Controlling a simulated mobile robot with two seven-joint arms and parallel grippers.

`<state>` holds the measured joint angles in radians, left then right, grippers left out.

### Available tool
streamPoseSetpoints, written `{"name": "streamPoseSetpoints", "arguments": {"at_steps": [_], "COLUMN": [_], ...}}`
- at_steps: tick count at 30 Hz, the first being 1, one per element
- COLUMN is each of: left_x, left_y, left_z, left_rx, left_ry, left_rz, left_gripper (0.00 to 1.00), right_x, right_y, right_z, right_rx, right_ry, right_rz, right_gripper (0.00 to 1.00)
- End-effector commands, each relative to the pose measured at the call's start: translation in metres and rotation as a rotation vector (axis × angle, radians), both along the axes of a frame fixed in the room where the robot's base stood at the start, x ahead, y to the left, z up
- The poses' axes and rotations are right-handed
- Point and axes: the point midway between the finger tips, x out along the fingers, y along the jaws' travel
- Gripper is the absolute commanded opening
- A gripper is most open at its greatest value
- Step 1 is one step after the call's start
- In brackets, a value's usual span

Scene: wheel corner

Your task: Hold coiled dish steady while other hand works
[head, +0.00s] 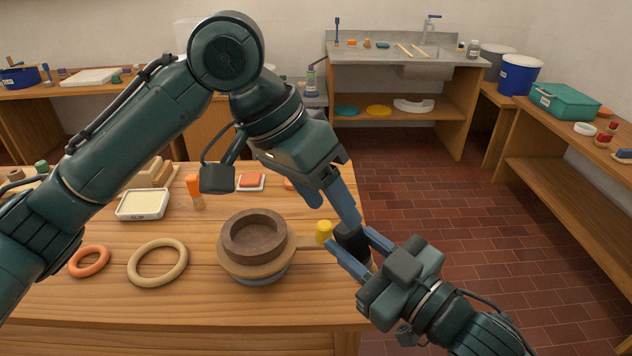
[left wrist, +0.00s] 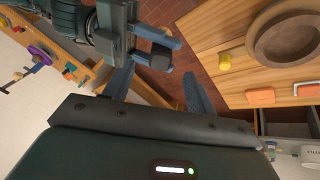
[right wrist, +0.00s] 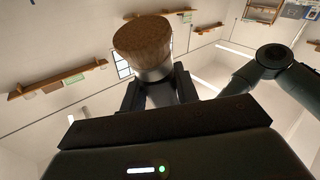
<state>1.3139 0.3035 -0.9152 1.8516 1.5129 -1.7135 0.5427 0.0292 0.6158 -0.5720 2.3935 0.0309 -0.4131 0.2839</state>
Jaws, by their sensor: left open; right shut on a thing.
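The coiled dish (head: 255,234) is a round brown bowl on a wooden disc (head: 232,264) over a grey round base on the table. It also shows at the top right of the left wrist view (left wrist: 285,35). My left gripper (head: 333,207) is open and empty, above and right of the dish, apart from it, close to my right gripper. My right gripper (head: 349,246) is shut on a dark-ended tool (head: 352,236) near the table's right edge. In the right wrist view this tool (right wrist: 143,42) shows a brown, bristle-like top and a grey metallic neck.
A yellow cylinder (head: 324,232) stands right of the dish. A tan ring (head: 136,277), an orange ring (head: 76,270), a slip tray (head: 143,204) and an orange-topped tool (head: 194,190) lie to its left. Tiled floor (head: 430,200) is clear beyond the table's right edge.

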Motion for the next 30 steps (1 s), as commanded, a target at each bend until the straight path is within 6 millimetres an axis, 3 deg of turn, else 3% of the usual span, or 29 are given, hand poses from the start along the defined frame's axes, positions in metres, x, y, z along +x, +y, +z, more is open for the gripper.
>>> {"name": "streamPoseSetpoints", "arguments": {"at_steps": [7, 15, 27, 30], "left_x": [0.000, 0.001, 0.001, 0.001], "left_y": [-0.022, -0.039, -0.043, -0.043], "left_z": [-0.045, -0.077, -0.084, -0.084], "left_rx": [0.001, 0.001, -0.001, -0.001], "left_ry": [0.003, 0.001, 0.000, 0.000], "left_rz": [-0.004, -0.002, -0.002, -0.002], "left_gripper": [0.56, 0.56, 0.56, 0.50], "right_x": [0.000, 0.000, 0.000, 0.000], "right_y": [0.000, 0.000, 0.000, 0.000], "right_z": [0.000, 0.000, 0.000, 0.000], "right_rx": [0.001, 0.001, 0.001, 0.001], "right_ry": [-0.001, -0.001, -0.001, -0.001], "right_rz": [0.000, 0.000, 0.000, 0.000], "right_gripper": [0.08, 0.08, 0.08, 0.08]}}
